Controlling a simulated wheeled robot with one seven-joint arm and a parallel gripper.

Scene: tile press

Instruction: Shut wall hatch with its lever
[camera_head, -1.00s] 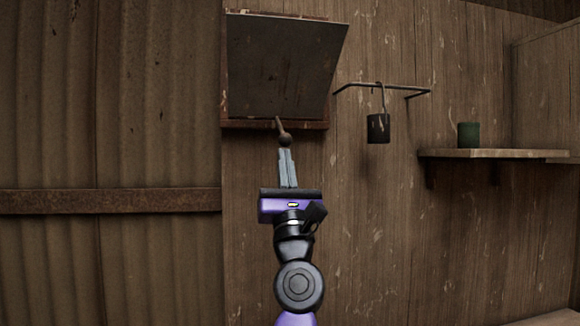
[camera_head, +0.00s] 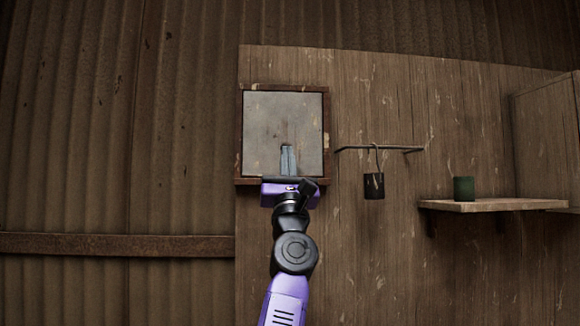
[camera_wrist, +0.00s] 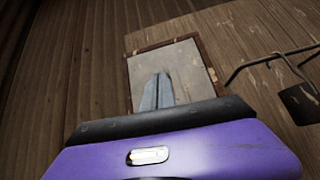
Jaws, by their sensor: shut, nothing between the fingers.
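The wall hatch is a grey square panel (camera_head: 265,120) that sits flat within its rusty brown frame (camera_head: 327,110). It also shows in the wrist view (camera_wrist: 185,65), beyond the fingers. My gripper (camera_head: 288,149) is in front of the lower part of the panel, with its fingers together and nothing between them. The fingers also show in the wrist view (camera_wrist: 156,78). I cannot tell whether the fingertips touch the panel. The lever cannot be made out clearly; my gripper covers the area at the panel's lower middle.
To the right, a wall rail (camera_head: 400,149) carries a hanging dark can (camera_head: 374,187). Farther right, a wooden shelf (camera_head: 490,205) holds a green cup (camera_head: 464,188). Corrugated metal wall (camera_head: 120,150) lies to the left, with a horizontal beam (camera_head: 115,245).

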